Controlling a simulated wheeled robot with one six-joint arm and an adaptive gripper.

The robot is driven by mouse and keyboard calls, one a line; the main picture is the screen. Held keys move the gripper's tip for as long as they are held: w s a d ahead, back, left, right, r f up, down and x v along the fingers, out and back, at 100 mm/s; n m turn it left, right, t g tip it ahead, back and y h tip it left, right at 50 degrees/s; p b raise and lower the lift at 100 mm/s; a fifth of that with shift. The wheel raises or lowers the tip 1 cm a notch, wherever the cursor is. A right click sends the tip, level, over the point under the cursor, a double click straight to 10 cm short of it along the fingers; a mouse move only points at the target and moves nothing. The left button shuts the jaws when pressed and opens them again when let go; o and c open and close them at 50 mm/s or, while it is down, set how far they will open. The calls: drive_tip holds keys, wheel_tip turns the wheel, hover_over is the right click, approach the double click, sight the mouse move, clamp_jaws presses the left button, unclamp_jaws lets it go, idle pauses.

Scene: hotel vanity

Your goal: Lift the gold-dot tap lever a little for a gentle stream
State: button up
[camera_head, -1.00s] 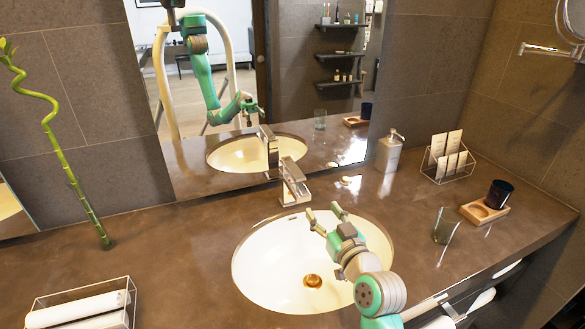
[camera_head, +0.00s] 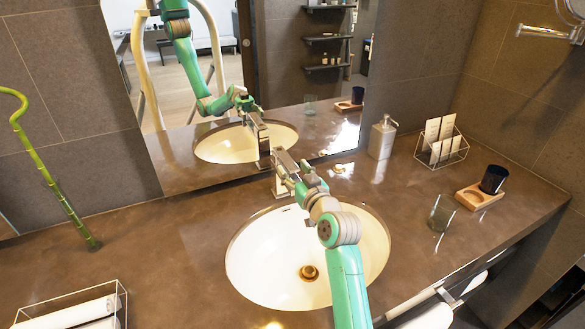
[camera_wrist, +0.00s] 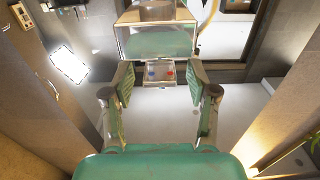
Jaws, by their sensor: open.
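The chrome tap (camera_head: 283,162) stands at the back rim of the white basin (camera_head: 250,255). Its flat top part reaches forward over the basin. I cannot make out a gold dot. My gripper (camera_head: 296,173) is open at the front of the tap; in the wrist view its fingers (camera_wrist: 160,83) are spread either side of the small plate, with nothing between them gripped. Contact cannot be told.
A mirror (camera_head: 215,80) rises behind the tap. A soap dispenser (camera_head: 382,137), a wire rack of cards (camera_head: 441,143), a glass (camera_head: 441,213) and a wooden tray (camera_head: 478,199) with a dark cup (camera_head: 493,180) stand right. No water shows in the basin.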

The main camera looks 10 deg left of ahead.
drive_tip(key=shift+w+a, duration=0.35)
drive_tip(key=shift+w, duration=0.2)
clamp_jaws()
drive_tip(key=shift+w+r, duration=0.1)
drive_tip(key=shift+r, duration=0.85)
unclamp_jaws()
drive_tip(key=shift+f, duration=0.1)
drive_tip(key=v, duration=1.2)
